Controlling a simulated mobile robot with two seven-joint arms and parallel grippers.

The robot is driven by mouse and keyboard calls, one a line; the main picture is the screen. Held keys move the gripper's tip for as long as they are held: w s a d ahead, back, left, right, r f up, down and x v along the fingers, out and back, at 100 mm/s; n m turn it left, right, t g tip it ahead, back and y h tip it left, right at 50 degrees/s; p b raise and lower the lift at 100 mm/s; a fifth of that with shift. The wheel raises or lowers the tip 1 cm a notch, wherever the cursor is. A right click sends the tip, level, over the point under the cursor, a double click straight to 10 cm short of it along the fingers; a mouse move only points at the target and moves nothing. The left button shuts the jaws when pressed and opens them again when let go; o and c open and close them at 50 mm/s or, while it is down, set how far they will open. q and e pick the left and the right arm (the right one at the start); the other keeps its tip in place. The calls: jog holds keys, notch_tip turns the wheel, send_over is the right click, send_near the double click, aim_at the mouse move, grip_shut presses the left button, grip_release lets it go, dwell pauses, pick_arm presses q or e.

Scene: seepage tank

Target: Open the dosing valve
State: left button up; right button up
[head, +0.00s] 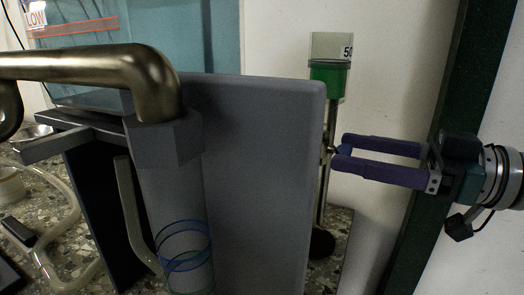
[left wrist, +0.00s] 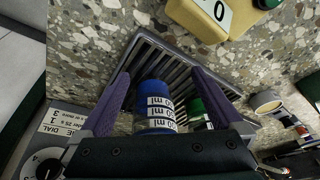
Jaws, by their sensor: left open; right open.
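A green dosing vessel (head: 328,77) with a pale top marked 50 stands on a thin metal tube in the head view. My right gripper (head: 341,152) comes in from the right.
A tall grey panel (head: 262,180) fills the middle, with a grey column (head: 168,195) and a bent metal pipe (head: 95,65) at left. In the left wrist view are a slotted rack (left wrist: 165,55), a green cylinder (left wrist: 200,112), a dial box (left wrist: 45,150) and a yellow block (left wrist: 195,18).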

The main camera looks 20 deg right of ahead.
jog(key=shift+w+a, duration=0.15)
jog(key=shift+c, duration=0.2)
grip_shut()
dwell(0.4)
